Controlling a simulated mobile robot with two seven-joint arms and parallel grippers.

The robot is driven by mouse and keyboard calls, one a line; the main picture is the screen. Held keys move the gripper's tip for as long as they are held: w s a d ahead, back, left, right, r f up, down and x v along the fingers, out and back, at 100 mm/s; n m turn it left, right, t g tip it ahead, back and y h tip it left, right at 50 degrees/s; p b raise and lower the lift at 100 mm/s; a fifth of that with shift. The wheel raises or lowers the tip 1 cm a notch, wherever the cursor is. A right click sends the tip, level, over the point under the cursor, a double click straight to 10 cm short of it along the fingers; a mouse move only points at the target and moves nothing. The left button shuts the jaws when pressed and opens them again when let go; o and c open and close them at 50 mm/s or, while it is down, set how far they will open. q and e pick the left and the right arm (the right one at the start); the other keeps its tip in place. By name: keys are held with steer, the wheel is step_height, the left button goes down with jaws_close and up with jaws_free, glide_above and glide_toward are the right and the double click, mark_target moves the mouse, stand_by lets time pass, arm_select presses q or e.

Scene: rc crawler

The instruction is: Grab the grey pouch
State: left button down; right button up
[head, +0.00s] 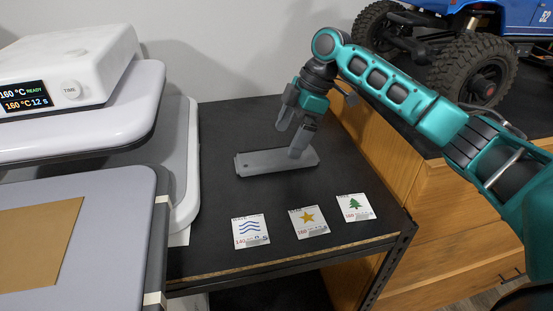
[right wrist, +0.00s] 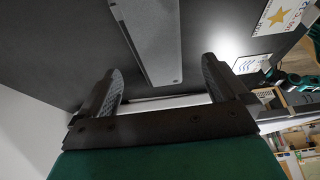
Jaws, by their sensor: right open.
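A flat, long grey piece (head: 262,163), which I take for the grey pouch, lies on the black table top (head: 225,125). In the right wrist view the grey piece (right wrist: 152,40) lies beyond and between my two fingers. My right gripper (head: 291,138) is open and empty, over the right part of the piece. One finger overlaps the piece in the head view; I cannot tell whether it touches. The right gripper's spread fingers also show in the right wrist view (right wrist: 161,68). My left gripper is out of view.
Three cards with waves (head: 250,231), a star (head: 308,222) and a tree (head: 355,207) lie near the table's front edge. A white heat press (head: 110,100) stands at left. A wooden cabinet (head: 440,200) with a blue crawler (head: 485,70) on top stands at right.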

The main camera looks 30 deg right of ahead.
mark_target(277, 155)
steer(key=x, duration=0.4)
steer(key=shift+w+a+f, duration=0.15)
steer(key=shift+a, duration=0.1)
steer(key=shift+w+a+f, duration=0.1)
steer(key=shift+a+f, duration=0.05)
steer(key=shift+f, duration=0.3)
steer(key=shift+c, duration=1.2)
steer(key=c, duration=0.9)
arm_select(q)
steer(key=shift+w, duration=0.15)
arm_select(e)
steer(key=shift+o, duration=0.2)
steer(key=shift+r, duration=0.1)
